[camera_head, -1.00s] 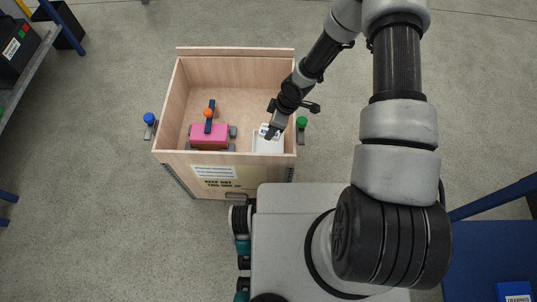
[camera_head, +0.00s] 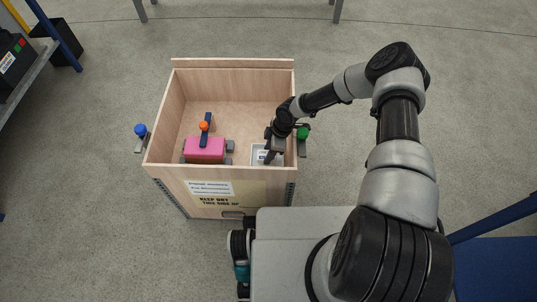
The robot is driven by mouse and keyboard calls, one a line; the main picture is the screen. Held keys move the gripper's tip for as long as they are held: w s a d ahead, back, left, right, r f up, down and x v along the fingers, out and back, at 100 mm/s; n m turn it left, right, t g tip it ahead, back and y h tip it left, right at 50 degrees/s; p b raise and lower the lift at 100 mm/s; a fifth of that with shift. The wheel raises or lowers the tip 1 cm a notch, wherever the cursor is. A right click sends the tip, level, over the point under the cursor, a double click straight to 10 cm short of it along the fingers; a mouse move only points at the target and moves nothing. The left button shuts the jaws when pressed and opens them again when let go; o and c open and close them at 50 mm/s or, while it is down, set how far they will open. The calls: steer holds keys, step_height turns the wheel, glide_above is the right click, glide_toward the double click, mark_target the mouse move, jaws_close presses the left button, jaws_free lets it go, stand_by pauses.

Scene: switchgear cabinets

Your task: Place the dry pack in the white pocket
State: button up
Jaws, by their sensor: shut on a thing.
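The white pocket (camera_head: 257,148) is a small light tray-like compartment in the front right corner of the wooden crate. The dry pack (camera_head: 263,156) is a small white packet with dark print, showing at the pocket's inside. My gripper (camera_head: 270,155) reaches down into the pocket from above and is shut on the dry pack. The gripper hides part of the pack and the pocket's right side. I cannot tell whether the pack touches the pocket floor.
The open wooden crate (camera_head: 233,64) stands on the floor. A pink block (camera_head: 205,148) with a dark bar and orange knob (camera_head: 203,126) sits left of the pocket. A blue knob (camera_head: 140,130) and a green knob (camera_head: 302,133) flank the crate. The crate's back is clear.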

steer(key=shift+f, duration=0.45)
steer(key=shift+f, duration=0.2)
steer(key=o, duration=1.1)
steer(key=shift+r, duration=0.1)
steer(key=p+v, duration=0.3)
steer(key=v, duration=0.9)
steer(key=shift+r, duration=0.15)
